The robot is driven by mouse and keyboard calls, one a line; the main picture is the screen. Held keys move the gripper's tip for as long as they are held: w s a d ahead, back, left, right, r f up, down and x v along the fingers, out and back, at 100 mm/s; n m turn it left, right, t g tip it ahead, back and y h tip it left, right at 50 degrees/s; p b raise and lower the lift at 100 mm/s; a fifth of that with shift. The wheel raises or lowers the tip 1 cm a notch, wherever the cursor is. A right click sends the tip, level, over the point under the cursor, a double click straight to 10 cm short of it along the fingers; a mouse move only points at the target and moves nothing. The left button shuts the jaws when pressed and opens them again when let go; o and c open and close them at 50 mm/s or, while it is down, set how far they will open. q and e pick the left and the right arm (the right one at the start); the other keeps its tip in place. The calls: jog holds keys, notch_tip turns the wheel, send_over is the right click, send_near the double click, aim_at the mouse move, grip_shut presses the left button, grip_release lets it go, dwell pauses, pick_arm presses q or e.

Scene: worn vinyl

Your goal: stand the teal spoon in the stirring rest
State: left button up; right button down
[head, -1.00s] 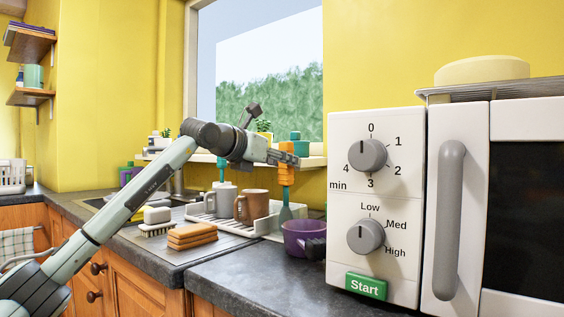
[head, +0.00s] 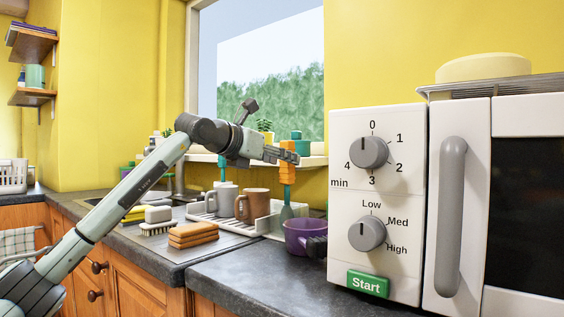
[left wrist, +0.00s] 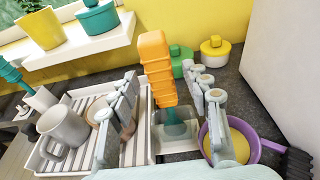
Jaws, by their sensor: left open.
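The teal spoon (head: 286,213) has an orange ridged handle and stands nearly upright at the right end of the drying rack. In the left wrist view its orange handle (left wrist: 157,65) rises from a teal lower part in a pale, see-through holder, seemingly the stirring rest (left wrist: 178,143). The spoon's lower end is partly hidden. My left gripper (head: 290,155) is open, its fingers just left of the upper handle in the head view. In the left wrist view the fingers (left wrist: 165,92) are spread, with the handle beyond and between them. My right gripper is out of view.
A purple pot (head: 298,235) with a dark handle stands close right of the spoon, by the microwave (head: 375,205). A brown mug (head: 252,206) and a grey mug (left wrist: 66,130) stand on the rack. Lidded pots (left wrist: 214,50) stand behind. The front counter is clear.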

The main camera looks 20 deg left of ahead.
pick_arm(q)
jog(key=b+v, duration=0.2)
jog(key=v, duration=0.4)
jog(key=shift+s, duration=0.25)
dwell(0.9)
jog(key=shift+s+a, duration=0.1)
jog(key=v, duration=1.2)
jog(key=shift+f, duration=0.1)
dwell(0.5)
